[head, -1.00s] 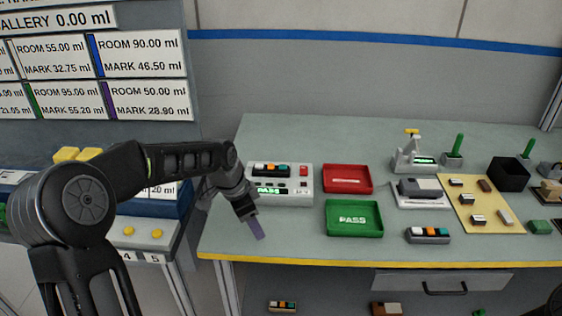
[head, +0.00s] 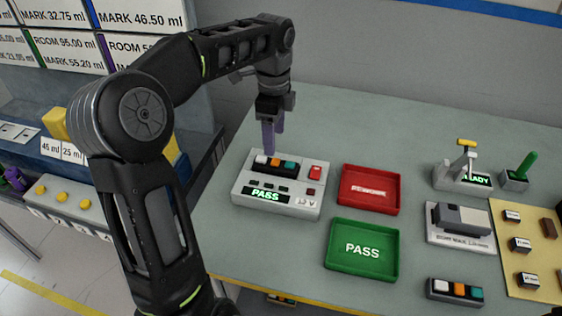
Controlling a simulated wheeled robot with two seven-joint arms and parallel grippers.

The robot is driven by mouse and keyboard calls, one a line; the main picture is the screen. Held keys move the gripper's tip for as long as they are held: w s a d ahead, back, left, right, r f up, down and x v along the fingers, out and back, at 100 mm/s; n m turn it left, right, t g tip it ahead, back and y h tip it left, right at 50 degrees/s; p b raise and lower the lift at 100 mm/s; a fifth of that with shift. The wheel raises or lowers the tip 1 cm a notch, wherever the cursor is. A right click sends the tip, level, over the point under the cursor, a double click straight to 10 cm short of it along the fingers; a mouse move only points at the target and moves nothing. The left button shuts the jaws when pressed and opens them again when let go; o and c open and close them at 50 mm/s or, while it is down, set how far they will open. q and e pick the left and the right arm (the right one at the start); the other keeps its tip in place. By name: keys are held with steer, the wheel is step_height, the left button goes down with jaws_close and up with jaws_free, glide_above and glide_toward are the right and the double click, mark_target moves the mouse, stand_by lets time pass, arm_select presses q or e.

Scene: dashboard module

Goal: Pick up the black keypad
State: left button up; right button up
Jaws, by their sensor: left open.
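A black keypad (head: 275,163) with white, orange and teal keys sits in the top of the white tester (head: 277,207), whose display reads PASS. My left gripper (head: 273,138) points down with its purple fingers above and just behind the keypad's middle in the head view. It is open and holds nothing. The gap between the fingertips and the keypad is hard to judge. A similar keypad with a greyer body (head: 455,290) lies on the bench at the lower right. My right gripper is not in view.
A red REWORK tray (head: 370,207) and a green PASS tray (head: 362,272) are right of the tester, both empty. A grey-and-white device (head: 460,222), a READY press (head: 463,178) and a yellow mat (head: 510,215) with small parts stand farther right. The bench behind the trays is clear.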

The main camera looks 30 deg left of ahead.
mark_target(276, 161)
arm_select(q)
steer(key=shift+w+f, duration=0.1)
steer(key=shift+f, duration=1.25)
steer(key=shift+w+f+p, duration=0.1)
steer(key=shift+f+p, duration=0.65)
steer(key=shift+f, duration=1.85)
jaws_close()
